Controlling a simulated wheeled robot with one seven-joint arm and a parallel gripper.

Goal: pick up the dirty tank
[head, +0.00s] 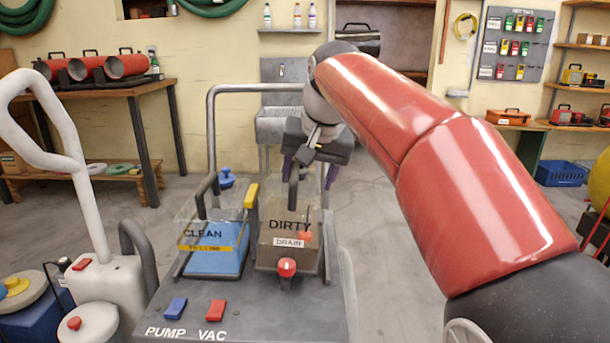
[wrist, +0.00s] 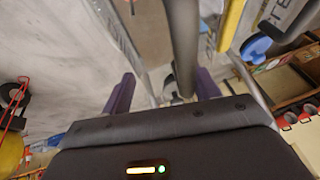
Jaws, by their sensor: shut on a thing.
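The dirty tank (head: 285,243) is a clear box of brown liquid labelled DIRTY and DRAIN, with a red drain knob (head: 287,267) at its front. It stands upright in the grey machine, right of the clean tank. My gripper (head: 308,172) is above it, its purple fingers pointing down on either side of the tank's dark upright handle (head: 293,188). The gripper is shut on this handle. In the wrist view my gripper (wrist: 165,88) shows the dark handle (wrist: 185,45) between its purple fingers. The exact finger contact is hard to see.
The clean tank (head: 212,262) with blue liquid and a yellow latch (head: 251,196) stands close on the left. A grey bent pipe handle (head: 212,130) rises behind the tanks. A white wand machine (head: 105,290) is at far left. The floor at right is partly clear.

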